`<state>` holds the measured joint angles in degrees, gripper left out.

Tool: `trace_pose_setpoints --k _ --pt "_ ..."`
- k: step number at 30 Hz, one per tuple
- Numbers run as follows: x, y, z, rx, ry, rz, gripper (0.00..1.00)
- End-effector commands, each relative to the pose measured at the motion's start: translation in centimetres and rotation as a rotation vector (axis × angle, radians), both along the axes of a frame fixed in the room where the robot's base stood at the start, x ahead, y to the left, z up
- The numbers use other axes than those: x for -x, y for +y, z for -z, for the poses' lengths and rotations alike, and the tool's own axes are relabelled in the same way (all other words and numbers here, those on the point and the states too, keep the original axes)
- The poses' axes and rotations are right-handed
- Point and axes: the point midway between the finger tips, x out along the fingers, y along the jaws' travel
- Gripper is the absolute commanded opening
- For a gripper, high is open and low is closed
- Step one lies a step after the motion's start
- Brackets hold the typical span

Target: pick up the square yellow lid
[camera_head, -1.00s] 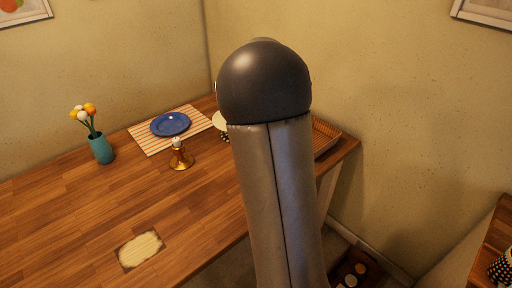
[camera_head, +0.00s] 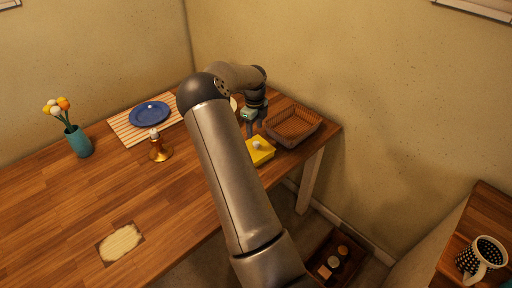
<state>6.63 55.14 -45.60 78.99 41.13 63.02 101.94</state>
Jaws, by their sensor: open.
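The square yellow lid (camera_head: 262,149) lies on the wooden table, near its right front edge. A pale round knob shows on its top. My arm hides part of its left side. My gripper (camera_head: 250,131) is open and empty. It points down, just behind and above the lid in the picture, and appears apart from it.
A brown wicker basket (camera_head: 294,126) stands close to the right of the lid. A brass candlestick (camera_head: 158,148), a blue plate (camera_head: 150,113) on a striped mat (camera_head: 121,126) and a teal flower vase (camera_head: 78,141) stand farther left. The table's left half is mostly clear.

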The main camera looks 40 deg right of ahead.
Motion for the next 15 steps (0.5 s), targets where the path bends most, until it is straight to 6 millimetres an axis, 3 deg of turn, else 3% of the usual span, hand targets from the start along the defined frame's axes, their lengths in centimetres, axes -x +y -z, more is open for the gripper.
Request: trace_pose_setpoints --k 10,15 --pt "0.3 -0.1 2.9 -0.001 0.003 0.001 0.51" --pt "0.7 -0.3 5.6 0.000 0.003 0.001 0.51"
